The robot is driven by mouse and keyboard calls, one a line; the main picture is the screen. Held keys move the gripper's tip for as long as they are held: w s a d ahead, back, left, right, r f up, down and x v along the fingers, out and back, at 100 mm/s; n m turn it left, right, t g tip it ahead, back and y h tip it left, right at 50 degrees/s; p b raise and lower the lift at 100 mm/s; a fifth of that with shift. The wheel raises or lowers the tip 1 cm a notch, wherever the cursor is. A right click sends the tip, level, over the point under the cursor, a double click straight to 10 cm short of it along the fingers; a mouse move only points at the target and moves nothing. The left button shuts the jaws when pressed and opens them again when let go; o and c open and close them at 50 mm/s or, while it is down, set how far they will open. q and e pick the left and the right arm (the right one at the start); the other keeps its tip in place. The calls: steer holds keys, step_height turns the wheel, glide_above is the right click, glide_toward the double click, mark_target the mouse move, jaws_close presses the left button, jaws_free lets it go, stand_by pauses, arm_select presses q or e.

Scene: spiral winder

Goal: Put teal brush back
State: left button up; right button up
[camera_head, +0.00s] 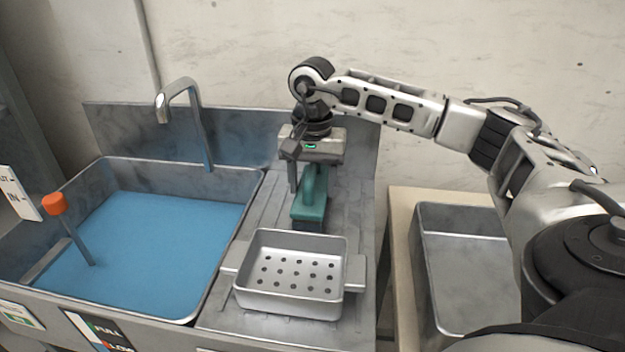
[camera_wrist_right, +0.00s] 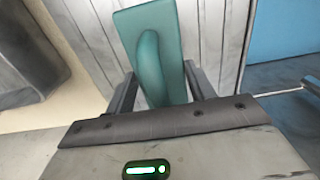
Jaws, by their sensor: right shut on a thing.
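The teal brush (camera_head: 310,207) has a block base and a raised handle. It is at the back part of the ribbed steel drainboard (camera_head: 262,208), behind the perforated basket. My right gripper (camera_head: 308,180) points down over it and is shut on its handle. In the right wrist view the brush (camera_wrist_right: 150,50) shows between the two fingers of the gripper (camera_wrist_right: 157,88). I cannot tell whether the brush base touches the drainboard. My left gripper is not in view.
A perforated metal basket (camera_head: 345,295) stands at the drainboard's front. A sink (camera_head: 255,185) with blue water, an orange-topped rod (camera_head: 55,204) and a faucet (camera_head: 204,130) are on the left. An empty metal tray (camera_head: 417,265) sits on the right on a pale table (camera_head: 398,215).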

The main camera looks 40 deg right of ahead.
steer(key=o, duration=0.6)
steer(key=shift+f, duration=0.15)
steer(key=o, duration=0.4)
steer(key=shift+o, duration=0.2)
step_height(320, 180, up, 12)
steer(key=shift+r+p, duration=0.25)
steer(key=shift+p, duration=0.25)
steer(key=shift+f, duration=0.1)
